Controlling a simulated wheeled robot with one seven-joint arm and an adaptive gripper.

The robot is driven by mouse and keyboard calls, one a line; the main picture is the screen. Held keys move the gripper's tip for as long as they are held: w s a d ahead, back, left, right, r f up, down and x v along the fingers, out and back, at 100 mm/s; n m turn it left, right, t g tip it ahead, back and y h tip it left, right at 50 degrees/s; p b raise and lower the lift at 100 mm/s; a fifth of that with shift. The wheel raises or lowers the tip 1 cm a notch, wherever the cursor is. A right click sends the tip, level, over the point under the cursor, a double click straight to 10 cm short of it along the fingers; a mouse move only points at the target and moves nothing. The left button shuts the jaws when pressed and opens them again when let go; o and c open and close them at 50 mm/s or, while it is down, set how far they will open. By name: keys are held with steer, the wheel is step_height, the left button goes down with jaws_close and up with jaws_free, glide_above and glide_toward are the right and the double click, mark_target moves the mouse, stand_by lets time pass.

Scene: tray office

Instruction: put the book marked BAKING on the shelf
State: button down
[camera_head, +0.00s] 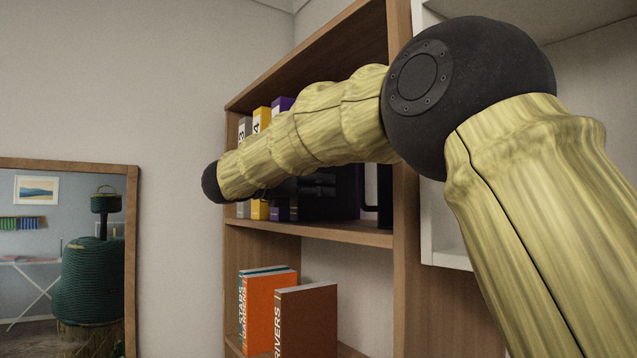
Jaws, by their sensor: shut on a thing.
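I cannot make out a book marked BAKING in this view. My gripper is not visible; my arm reaches left across the front of the shelf, and its dark far joint is the last part I see. The wooden shelf (345,232) stands behind my arm. On its lower board stand an orange book marked GARDENS (270,312), a teal book marked STARS (264,269) mostly behind it, and a brown book marked RIVERS (308,320) in front to the right.
Grey, yellow and purple binders (262,118) and a dark object (312,198) sit on the board above, partly hidden by my arm. A white unit (447,250) adjoins on the right. A wood-framed mirror (132,250) is at the left. Lower-board space right of RIVERS looks free.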

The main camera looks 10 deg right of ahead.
steer(key=shift+s+f, duration=0.1)
steer(key=shift+f, duration=0.15)
steer(key=c, duration=1.1)
jaws_free()
steer(key=shift+o, duration=0.2)
steer(key=b+v, duration=0.4)
steer(key=v, duration=0.8)
steer(key=shift+b, duration=0.4)
